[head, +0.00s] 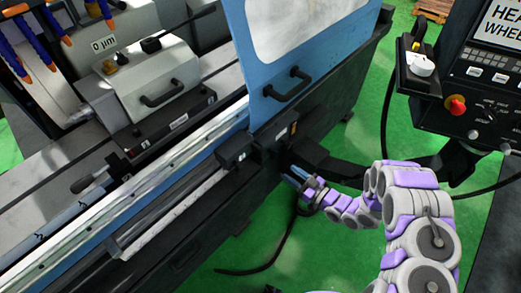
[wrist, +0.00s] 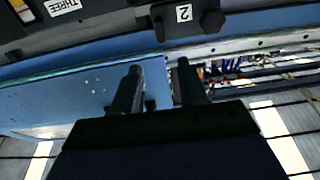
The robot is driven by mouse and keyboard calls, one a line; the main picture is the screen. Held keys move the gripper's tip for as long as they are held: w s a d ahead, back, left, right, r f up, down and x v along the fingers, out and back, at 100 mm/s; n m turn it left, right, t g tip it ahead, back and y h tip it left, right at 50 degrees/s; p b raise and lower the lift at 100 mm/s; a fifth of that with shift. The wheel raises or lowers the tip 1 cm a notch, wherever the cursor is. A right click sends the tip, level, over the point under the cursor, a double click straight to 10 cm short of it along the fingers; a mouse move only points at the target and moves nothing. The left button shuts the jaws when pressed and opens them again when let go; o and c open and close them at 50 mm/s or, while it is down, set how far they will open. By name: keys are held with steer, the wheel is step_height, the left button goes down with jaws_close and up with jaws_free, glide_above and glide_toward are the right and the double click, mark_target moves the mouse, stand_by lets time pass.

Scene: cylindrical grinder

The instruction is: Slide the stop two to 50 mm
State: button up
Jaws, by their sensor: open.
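Stop two is most likely the small black block (head: 235,150) at the right end of a pale rail (head: 180,212) on the machine's front, in the head view. In the wrist view a dark block with a white "2" label (wrist: 185,20) is at the top. My gripper (head: 297,176) is right of and below the block in the head view, apart from it. In the wrist view its two dark fingers (wrist: 158,68) are spread with nothing between them, their tips just below the block. I cannot read any millimetre scale.
A larger dark housing (head: 275,134) is right of the block; a "THREE" label (wrist: 62,6) shows in the wrist view. A blue door with a handle (head: 290,85) rises behind. A control panel (head: 485,105) stands at right. A black cable (head: 275,250) lies on the green floor.

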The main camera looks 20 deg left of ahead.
mark_target(262, 153)
steer(key=b+x, duration=0.1)
steer(key=x, duration=1.6)
steer(key=shift+w+b, duration=0.1)
steer(key=shift+b, duration=0.25)
jaws_close()
